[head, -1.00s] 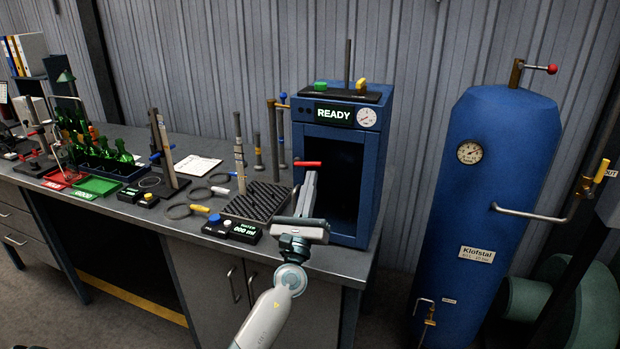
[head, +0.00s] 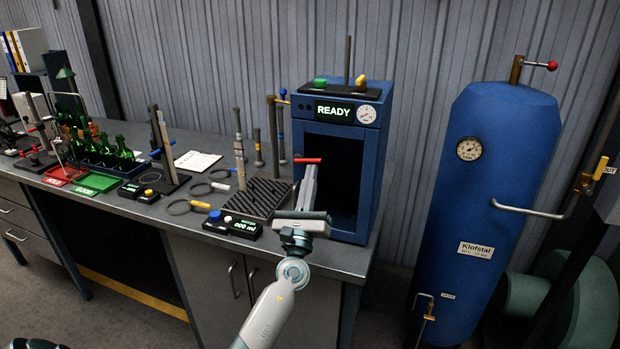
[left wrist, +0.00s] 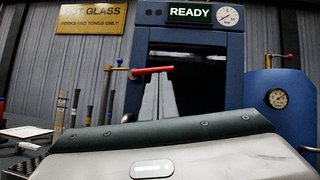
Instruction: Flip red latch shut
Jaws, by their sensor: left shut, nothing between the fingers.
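The red latch (head: 308,160) is a short red bar at the left edge of the open front of a blue cabinet (head: 374,168). It also shows in the left wrist view (left wrist: 152,71), lying nearly level with its right end slightly higher. My left gripper (head: 309,170) is shut with nothing between its fingers. Its fingertips are just below the red bar and overlap it in the picture; I cannot tell whether they touch. In the left wrist view the closed fingers (left wrist: 158,96) point at the bar from below. My right gripper is not in view.
The cabinet display (head: 334,111) reads READY. Upright rods (head: 240,150) stand behind the mat. A blue tank (head: 485,200) stands right, with floor between it and the bench.

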